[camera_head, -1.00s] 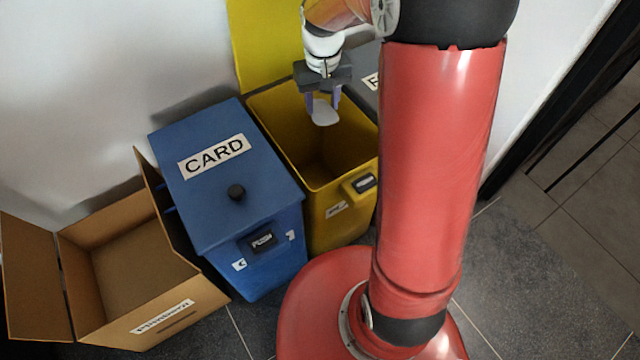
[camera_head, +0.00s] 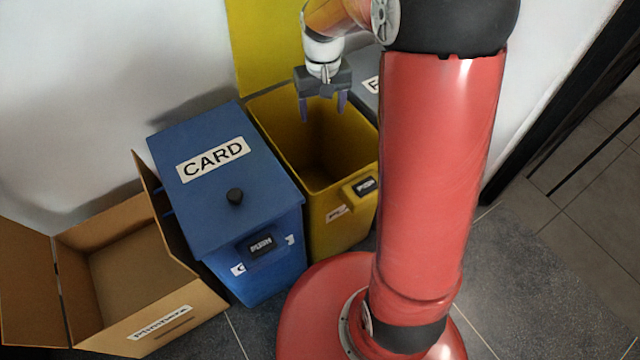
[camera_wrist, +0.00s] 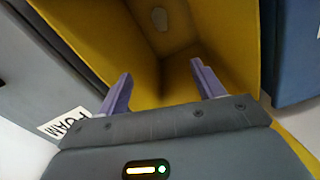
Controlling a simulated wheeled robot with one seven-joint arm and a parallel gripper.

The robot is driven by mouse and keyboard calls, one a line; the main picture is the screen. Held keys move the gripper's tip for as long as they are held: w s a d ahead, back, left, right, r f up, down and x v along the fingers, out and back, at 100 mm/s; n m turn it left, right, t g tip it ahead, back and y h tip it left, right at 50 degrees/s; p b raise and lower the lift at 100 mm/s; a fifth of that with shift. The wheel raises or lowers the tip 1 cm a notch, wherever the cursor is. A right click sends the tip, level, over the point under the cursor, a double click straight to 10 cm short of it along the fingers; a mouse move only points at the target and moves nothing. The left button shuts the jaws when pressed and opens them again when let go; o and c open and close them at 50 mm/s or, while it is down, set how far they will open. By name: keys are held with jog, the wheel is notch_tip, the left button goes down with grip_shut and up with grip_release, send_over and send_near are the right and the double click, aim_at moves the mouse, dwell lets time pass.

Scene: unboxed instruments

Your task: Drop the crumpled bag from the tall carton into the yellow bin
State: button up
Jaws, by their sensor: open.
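My gripper (camera_head: 323,108) is open and empty over the mouth of the yellow bin (camera_head: 325,235). In the wrist view its two purple fingers (camera_wrist: 161,72) are spread apart, with the bin's yellow inside (camera_wrist: 95,40) beyond them. A small pale shape, which looks like the crumpled bag (camera_wrist: 160,18), shows deep inside the bin, clear of the fingers. The bag is not visible in the head view. An open brown carton (camera_head: 195,325) stands at the lower left; the part of its inside that shows looks empty.
The blue CARD bin (camera_head: 215,210), lid closed, stands between the carton and the yellow bin. The yellow bin's raised lid (camera_head: 265,40) stands behind it. A grey bin (camera_head: 367,72) with a label, FOAM (camera_wrist: 66,122) in the wrist view, adjoins it. Floor at the right is clear.

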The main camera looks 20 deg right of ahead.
notch_tip(320, 180, up, 7)
jog(key=p, duration=0.1)
dwell(0.5)
